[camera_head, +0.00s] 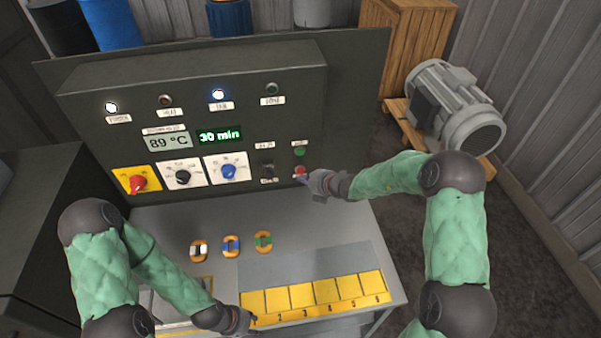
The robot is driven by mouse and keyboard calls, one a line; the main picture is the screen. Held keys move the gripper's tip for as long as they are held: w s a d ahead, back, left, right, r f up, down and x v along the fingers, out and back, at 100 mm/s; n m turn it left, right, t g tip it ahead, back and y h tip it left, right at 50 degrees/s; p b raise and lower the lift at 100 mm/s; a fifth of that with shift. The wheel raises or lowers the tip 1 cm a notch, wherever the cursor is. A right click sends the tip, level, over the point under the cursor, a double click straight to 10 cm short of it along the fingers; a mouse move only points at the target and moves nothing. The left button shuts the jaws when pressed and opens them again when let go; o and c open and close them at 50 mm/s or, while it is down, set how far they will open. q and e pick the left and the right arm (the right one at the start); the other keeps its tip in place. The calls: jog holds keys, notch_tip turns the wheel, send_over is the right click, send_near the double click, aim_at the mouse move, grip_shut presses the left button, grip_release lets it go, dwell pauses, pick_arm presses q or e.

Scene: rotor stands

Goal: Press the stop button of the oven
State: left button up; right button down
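The oven's control panel (232,104) stands at the back of the table. Its red button (299,170) is low at the right side, below a green button (299,152). My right gripper (303,180) is at the red button, its tip just below it; I cannot tell whether they touch. Its fingers are too small to tell open from shut. My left gripper (246,328) is low over the front of the table, beside the yellow numbered strip, and its finger state is unclear. The displays read 89 °C (169,142) and 30 min (219,136).
Three small rotor rings (231,246) lie on the table. A yellow strip with numbered slots (315,297) runs along its front edge. A red knob (138,183) and two other dials are on the panel. A grey motor (453,105) stands on a pallet at the right.

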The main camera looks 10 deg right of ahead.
jog(key=s+b, duration=0.2)
jog(key=s, duration=0.3)
dwell(0.3)
dwell(0.7)
